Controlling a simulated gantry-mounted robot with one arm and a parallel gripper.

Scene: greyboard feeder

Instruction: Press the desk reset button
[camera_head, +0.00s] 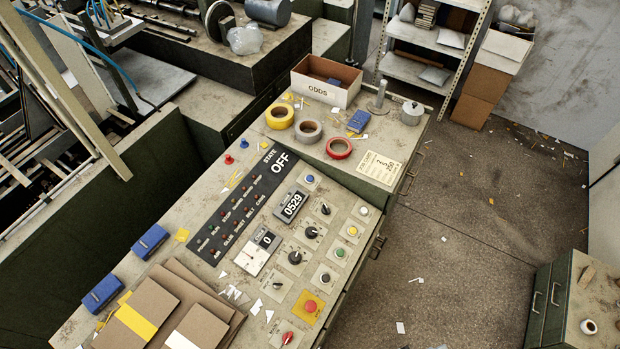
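The desk's control panel (270,259) slopes along the desk in the head view. A red mushroom button (310,306) sits on a yellow plate near the front. The button labels are too small to read, so I cannot tell which is the reset button. A black state board (246,202) reads "OFF". My gripper is not in view.
Cardboard sheets (150,305) lie at front left. Tape rolls (308,131) and an ODDS box (326,81) stand behind the panel. Open floor (470,240) lies to the right.

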